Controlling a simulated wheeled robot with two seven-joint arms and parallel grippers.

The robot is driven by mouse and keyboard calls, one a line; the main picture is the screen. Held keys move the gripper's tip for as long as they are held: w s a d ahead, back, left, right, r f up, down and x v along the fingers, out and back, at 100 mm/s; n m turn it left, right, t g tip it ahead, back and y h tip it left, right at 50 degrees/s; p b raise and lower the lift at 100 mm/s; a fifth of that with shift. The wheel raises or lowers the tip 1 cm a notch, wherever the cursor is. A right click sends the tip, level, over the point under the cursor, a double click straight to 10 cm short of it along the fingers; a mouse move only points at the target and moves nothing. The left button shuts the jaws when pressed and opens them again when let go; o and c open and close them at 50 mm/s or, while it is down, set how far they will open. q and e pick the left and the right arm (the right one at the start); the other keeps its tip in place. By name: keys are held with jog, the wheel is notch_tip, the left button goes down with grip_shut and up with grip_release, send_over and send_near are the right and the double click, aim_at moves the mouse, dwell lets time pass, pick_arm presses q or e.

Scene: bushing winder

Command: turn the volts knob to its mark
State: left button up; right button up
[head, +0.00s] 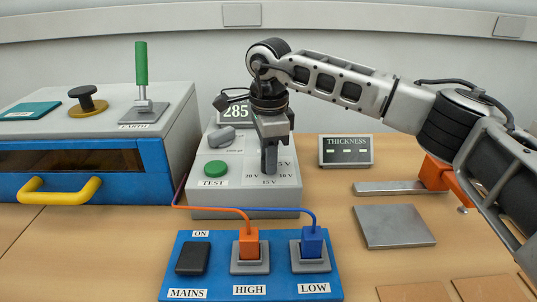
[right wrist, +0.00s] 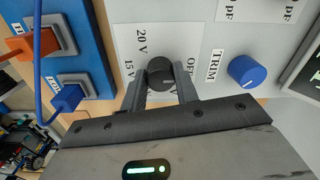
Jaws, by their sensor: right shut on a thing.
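My right gripper (head: 269,165) reaches down onto the face of the grey meter box (head: 285,197). In the right wrist view its two fingers (right wrist: 161,90) are closed on the sides of a black knob (right wrist: 160,68). The knob sits on a white dial plate (right wrist: 142,45) with printed marks; 20 V, 15 V and part of OFF are readable. A pale line shows on the knob, but I cannot tell exactly which mark it points to. In the head view the gripper hides the knob. My left gripper is not in view.
A blue TRIM knob (right wrist: 248,71) is beside the dial. The blue panel (head: 210,250) with orange plug (head: 249,243) and blue plug (head: 312,242) lies in front. A green TEST button (head: 215,168), a thickness display (head: 346,150) and a metal plate (head: 394,226) are nearby.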

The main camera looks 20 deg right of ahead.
jog(key=shift+r, duration=0.1)
jog(key=o, duration=1)
jog(key=r, duration=1.6)
jog(key=shift+s, duration=0.2)
jog(key=shift+f, duration=0.1)
